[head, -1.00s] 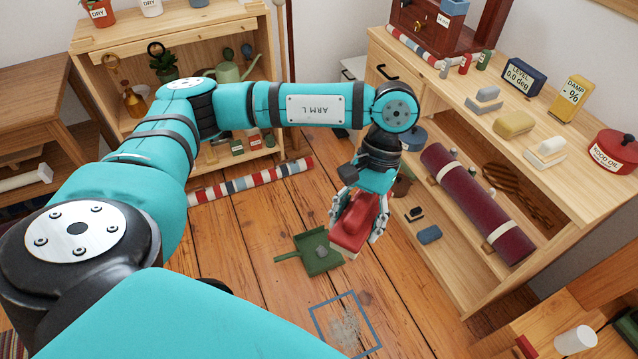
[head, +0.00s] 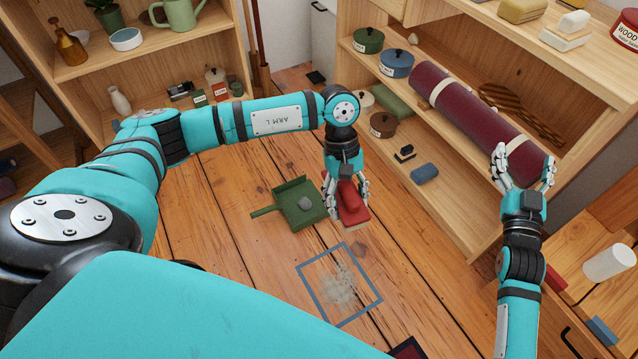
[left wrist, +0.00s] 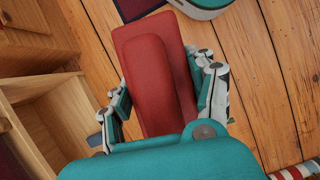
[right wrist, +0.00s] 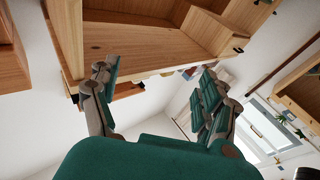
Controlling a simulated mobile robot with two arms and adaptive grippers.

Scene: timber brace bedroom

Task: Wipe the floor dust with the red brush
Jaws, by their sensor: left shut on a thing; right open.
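The red brush (head: 349,202) is held by my left gripper (head: 347,200), which is shut on it above the floor, beside the dustpan. In the left wrist view the brush (left wrist: 155,80) lies between the two fingers. The grey floor dust (head: 340,287) lies inside a blue square outline (head: 312,296) on the wood floor, below and in front of the brush. My right gripper (head: 522,172) is open and empty in front of the right shelf.
The right shelf unit (head: 455,222) holds a rolled maroon bundle (head: 480,120), pots and a blue block (head: 425,173). A second shelf (head: 75,68) stands at the back left. A wooden piece with a white cylinder (head: 608,262) is at the lower right.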

